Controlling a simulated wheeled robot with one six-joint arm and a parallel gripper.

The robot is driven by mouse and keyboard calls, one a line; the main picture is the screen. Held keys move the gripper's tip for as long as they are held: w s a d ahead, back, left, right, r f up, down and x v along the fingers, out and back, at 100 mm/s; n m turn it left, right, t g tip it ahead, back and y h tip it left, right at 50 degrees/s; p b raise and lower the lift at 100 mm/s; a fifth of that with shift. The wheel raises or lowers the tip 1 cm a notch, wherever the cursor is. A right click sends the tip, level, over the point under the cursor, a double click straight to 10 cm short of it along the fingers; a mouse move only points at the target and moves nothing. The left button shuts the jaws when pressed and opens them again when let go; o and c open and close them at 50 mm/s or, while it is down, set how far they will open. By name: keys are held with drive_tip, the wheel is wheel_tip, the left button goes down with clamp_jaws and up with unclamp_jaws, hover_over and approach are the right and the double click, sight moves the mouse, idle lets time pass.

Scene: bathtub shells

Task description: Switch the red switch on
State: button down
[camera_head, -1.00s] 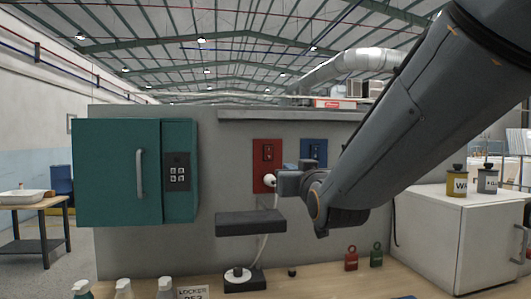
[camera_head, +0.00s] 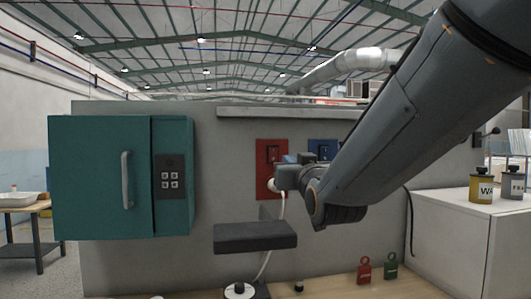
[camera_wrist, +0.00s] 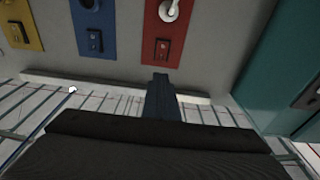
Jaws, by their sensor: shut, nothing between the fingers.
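The red switch panel (camera_head: 263,160) is on the grey wall, with a small dark rocker switch (camera_head: 272,153) in its upper part. In the wrist view the red panel (camera_wrist: 175,47) and its rocker switch (camera_wrist: 161,50) show upside down. A white plug with a cord (camera_head: 272,185) is at the panel's lower part. My gripper (camera_head: 280,172) is in front of the panel's right lower side and hides part of it. In the wrist view my gripper's fingertips (camera_wrist: 160,78) are closed together, close to the switch, with nothing held. Contact with the switch cannot be told.
A blue switch panel (camera_head: 322,150) is to the right, partly behind my arm. The wrist view also shows a yellow panel (camera_wrist: 21,28). A teal cabinet (camera_head: 85,180) is at left. A dark shelf (camera_head: 255,236) juts out below the red panel. Red (camera_head: 364,270) and green (camera_head: 391,266) padlocks stand on the bench.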

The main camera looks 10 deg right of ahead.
sight(273, 149)
drive_tip(key=w+p, duration=0.1)
drive_tip(key=w, duration=0.3)
drive_tip(key=w+r+p, duration=0.1)
drive_tip(key=w+p, duration=0.1)
drive_tip(key=w, duration=0.3)
drive_tip(key=w+r+p, duration=0.1)
drive_tip(key=w+p, duration=0.1)
drive_tip(key=w, duration=0.2)
drive_tip(key=shift+w, duration=0.3)
drive_tip(key=shift+f, duration=0.1)
drive_tip(key=shift+w+r+p, duration=0.15)
drive_tip(key=shift+r+p, duration=0.1)
drive_tip(key=shift+p, duration=0.05)
drive_tip(key=shift+f, duration=0.15)
drive_tip(key=shift+a, duration=0.1)
drive_tip(key=shift+s, duration=0.3)
drive_tip(key=s+r+b, duration=0.2)
drive_tip(key=s+b, duration=0.1)
drive_tip(key=s, duration=1)
drive_tip(key=shift+s, duration=0.1)
